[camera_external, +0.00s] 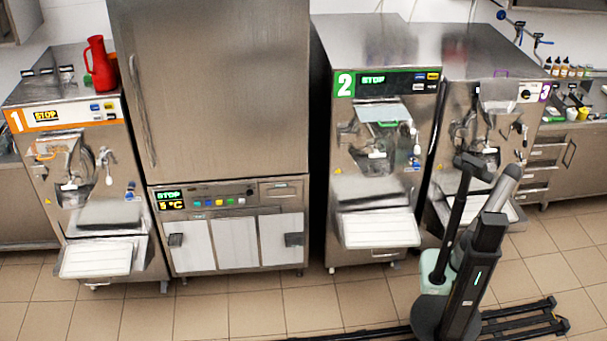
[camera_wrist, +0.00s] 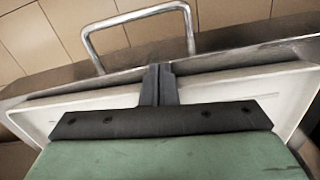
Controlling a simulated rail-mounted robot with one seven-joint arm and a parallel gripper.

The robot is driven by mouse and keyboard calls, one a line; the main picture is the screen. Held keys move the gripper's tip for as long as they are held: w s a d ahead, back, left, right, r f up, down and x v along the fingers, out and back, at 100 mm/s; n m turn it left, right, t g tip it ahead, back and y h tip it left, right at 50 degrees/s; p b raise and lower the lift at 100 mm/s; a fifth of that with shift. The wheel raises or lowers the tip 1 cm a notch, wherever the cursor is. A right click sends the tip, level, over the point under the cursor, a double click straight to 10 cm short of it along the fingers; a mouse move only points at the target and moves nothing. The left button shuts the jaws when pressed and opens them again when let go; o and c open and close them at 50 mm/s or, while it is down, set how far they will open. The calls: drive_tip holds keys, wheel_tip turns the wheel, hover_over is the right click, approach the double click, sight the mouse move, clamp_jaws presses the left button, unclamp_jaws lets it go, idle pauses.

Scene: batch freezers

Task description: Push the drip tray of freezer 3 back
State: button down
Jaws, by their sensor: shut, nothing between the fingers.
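Freezer 3 (camera_external: 500,95) is the machine at the right, marked by a purple 3. Its drip tray (camera_external: 512,214) juts out low at its front, partly hidden behind my arm. In the wrist view a pale tray (camera_wrist: 285,95) with a raised rim lies across the picture behind my gripper (camera_wrist: 158,72). My gripper is shut and empty, its fingertips over the tray close to its metal edge. I cannot tell whether they touch it. The external view does not clearly show my fingers.
A bent metal bar handle (camera_wrist: 140,14) stands beyond the tray edge in the wrist view, with floor tiles (camera_wrist: 75,35) behind. Freezer 2 (camera_external: 375,130) stands to the left of freezer 3, with its own tray (camera_external: 380,228) jutting out. Drawers (camera_external: 545,160) stand to the right.

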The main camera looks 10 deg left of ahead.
drive_tip(key=s+r+p, duration=0.3)
drive_tip(key=s+r, duration=0.1)
drive_tip(key=r, duration=0.6)
drive_tip(key=s+a+r+h+p, duration=0.1)
drive_tip(key=s+a+r+p, duration=0.2)
drive_tip(key=a+r+p, duration=0.8)
drive_tip(key=s+a+r, duration=0.5)
drive_tip(key=r, duration=0.3)
drive_tip(key=s+a+r+m+y+p, duration=0.1)
drive_tip(key=s+a+r, duration=0.4)
drive_tip(key=r, duration=0.3)
drive_tip(key=shift+a+r+p, duration=0.15)
drive_tip(key=shift+a+p, duration=0.15)
drive_tip(key=shift+a, duration=0.35)
